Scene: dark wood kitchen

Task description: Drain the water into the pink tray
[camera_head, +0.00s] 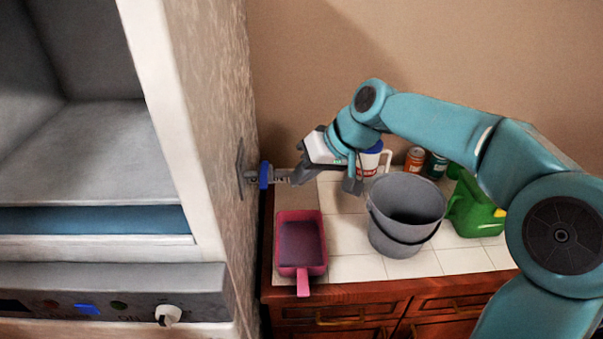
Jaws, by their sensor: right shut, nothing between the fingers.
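The pink tray (322,262) lies on the white tiled counter with its handle toward the front edge; its inside looks dark, and I cannot tell whether it holds water. A small tap with a blue lever (264,175) sticks out of the side wall of the white appliance, behind and left of the tray. My right gripper (300,174) is beside the tap, just to its right and above the back of the tray. It is shut with nothing in it; I cannot tell whether it touches the tap. My left gripper is out of view.
A grey bucket (389,218) stands right of the tray, with a green watering can (474,212) beside it. The appliance (200,110) blocks the left. Bare tiles lie between tray and bucket.

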